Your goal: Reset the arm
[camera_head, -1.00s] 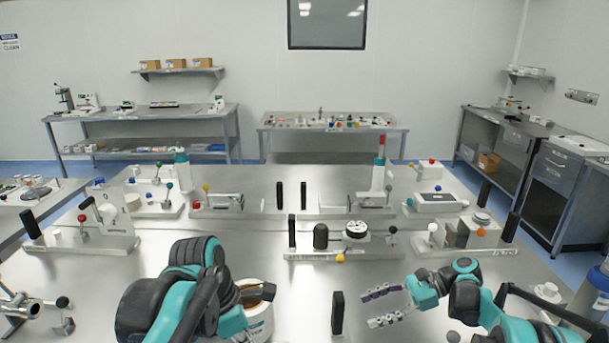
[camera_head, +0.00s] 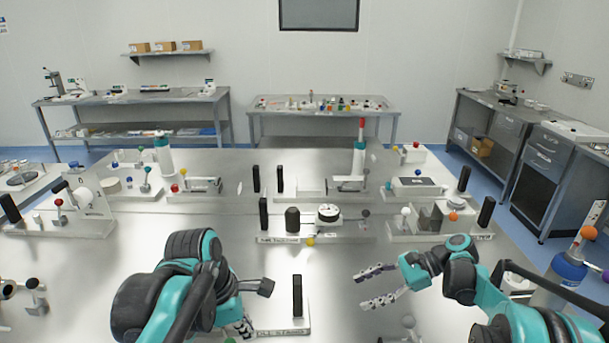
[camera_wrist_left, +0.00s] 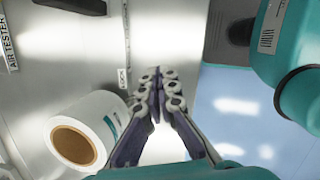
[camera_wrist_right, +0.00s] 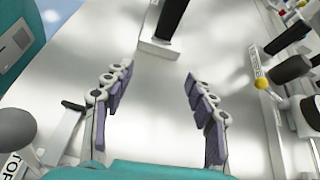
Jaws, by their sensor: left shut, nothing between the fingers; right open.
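My left gripper (camera_wrist_left: 158,85) is shut and empty, its fingertips together over the bare steel table. In the head view its fingers (camera_head: 246,328) show only partly below my left arm, near the bottom edge. A white roll with a brown core (camera_wrist_left: 85,138) is beside the left gripper's fingers in the left wrist view, apart from them; I do not see it in the head view now. My right gripper (camera_head: 368,287) is open and empty over the table at right of centre. In the right wrist view, bare steel shows between its spread fingers (camera_wrist_right: 158,95).
A black upright block (camera_head: 297,296) stands on a labelled base between my arms. A station with a black cylinder (camera_head: 293,219) and a round dial (camera_head: 328,213) is beyond. More stations line the table (camera_head: 230,260). A blue bottle (camera_head: 566,272) stands at the right.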

